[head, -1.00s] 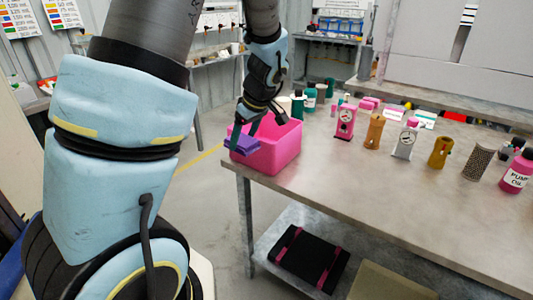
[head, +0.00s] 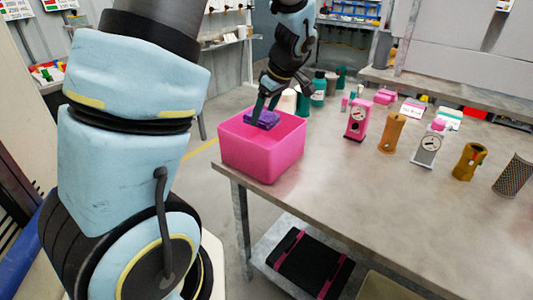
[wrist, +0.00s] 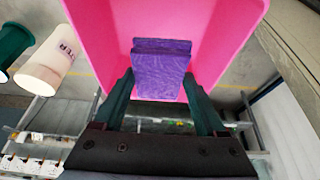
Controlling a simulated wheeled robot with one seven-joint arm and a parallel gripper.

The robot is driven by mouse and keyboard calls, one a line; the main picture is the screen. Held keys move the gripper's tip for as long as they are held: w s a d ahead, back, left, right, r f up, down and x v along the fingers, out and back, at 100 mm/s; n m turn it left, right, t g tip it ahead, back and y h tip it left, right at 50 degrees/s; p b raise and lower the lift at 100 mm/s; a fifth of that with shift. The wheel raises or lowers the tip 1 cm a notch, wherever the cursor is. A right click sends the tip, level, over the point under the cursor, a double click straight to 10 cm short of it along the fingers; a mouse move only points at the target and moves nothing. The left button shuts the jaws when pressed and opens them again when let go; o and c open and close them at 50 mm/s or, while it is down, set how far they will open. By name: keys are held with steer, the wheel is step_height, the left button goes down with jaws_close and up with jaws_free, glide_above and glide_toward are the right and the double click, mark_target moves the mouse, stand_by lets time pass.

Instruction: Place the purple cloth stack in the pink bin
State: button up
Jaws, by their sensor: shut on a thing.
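The purple cloth stack (head: 262,119) is between the fingers of my gripper (head: 264,108), which is shut on it. In the head view it shows over the opening of the pink bin (head: 249,152), near its back wall and about level with the rim. In the wrist view the stack (wrist: 161,70) is held between the two dark green fingers (wrist: 160,95), with the pink bin (wrist: 105,30) around and behind it. The bin stands at the near left corner of the table. I cannot tell how far the stack is above the bin floor.
The metal table (head: 340,190) holds a pink timer-like item (head: 357,118), a tan cylinder (head: 393,132), a white clock item (head: 428,145) and a brown-gold cylinder (head: 469,160) to the right. Bottles, including a teal one (head: 319,88), stand close behind the bin.

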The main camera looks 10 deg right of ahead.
mark_target(275, 125)
steer(key=f, duration=0.3)
steer(key=f+p, duration=0.1)
steer(key=f, duration=0.3)
steer(key=shift+w+d+f, duration=0.15)
steer(key=shift+w, duration=0.05)
steer(key=shift+f+p, duration=0.35)
steer(key=shift+f, duration=1.85)
steer(key=shift+f, duration=0.15)
steer(key=o, duration=1.2)
steer(key=shift+o, duration=0.2)
steer(key=b+v, duration=0.2)
steer(key=v, duration=1)
